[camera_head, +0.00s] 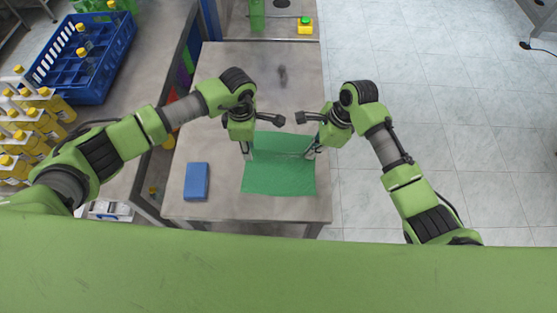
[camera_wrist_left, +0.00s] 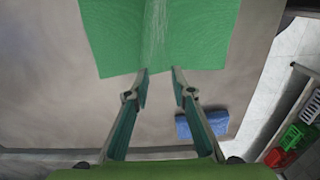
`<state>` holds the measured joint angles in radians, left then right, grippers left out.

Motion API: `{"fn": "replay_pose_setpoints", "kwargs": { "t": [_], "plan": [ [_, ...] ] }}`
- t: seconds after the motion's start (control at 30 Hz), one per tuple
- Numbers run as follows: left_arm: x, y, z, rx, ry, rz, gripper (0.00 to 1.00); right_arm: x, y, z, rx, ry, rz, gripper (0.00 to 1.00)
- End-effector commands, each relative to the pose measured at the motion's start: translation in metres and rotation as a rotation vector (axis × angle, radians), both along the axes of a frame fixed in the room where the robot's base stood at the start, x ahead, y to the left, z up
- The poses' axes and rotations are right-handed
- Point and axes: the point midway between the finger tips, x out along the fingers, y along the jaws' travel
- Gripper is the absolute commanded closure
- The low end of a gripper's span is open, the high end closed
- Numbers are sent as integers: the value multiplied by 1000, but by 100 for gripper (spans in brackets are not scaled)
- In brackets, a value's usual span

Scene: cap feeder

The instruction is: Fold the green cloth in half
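The green cloth (camera_head: 280,178) lies on the grey table, with a line across it between my two grippers. In the left wrist view the cloth (camera_wrist_left: 115,40) shows a pale, wrinkled band running up its middle. My left gripper (camera_head: 247,152) is at the cloth's left edge; in its wrist view the fingertips (camera_wrist_left: 160,72) are apart at that edge, one on each side of the band. I cannot tell whether they touch the cloth. My right gripper (camera_head: 310,153) is at the cloth's right edge; its fingertips are too small to tell open from shut.
A blue block (camera_head: 196,182) lies on the table (camera_head: 210,135) left of the cloth; it shows in the wrist view (camera_wrist_left: 202,124). A blue crate (camera_head: 108,72) and yellow-capped bottles (camera_head: 20,150) stand at the left. The table beyond the cloth is mostly clear.

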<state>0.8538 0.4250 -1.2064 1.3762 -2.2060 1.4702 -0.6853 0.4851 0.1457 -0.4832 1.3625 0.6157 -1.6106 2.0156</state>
Motion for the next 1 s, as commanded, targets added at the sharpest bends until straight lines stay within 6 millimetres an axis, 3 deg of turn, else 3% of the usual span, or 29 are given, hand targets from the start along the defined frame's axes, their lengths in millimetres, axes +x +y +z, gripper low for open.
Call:
{"fn": "replay_pose_setpoints", "kwargs": {
  "t": [0.3,0.4,0.77,1.0],
  "plan": [
    [0,0,0,0,0,0,59,0,0,0,0,0,0,100],
    [0,0,0,0,0,0,33,0,0,0,0,0,0,100],
    [0,0,1,0,0,0,33,0,0,1,0,0,0,100],
    [0,0,20,0,-1,0,33,0,0,13,0,0,0,100]
  ]
}}
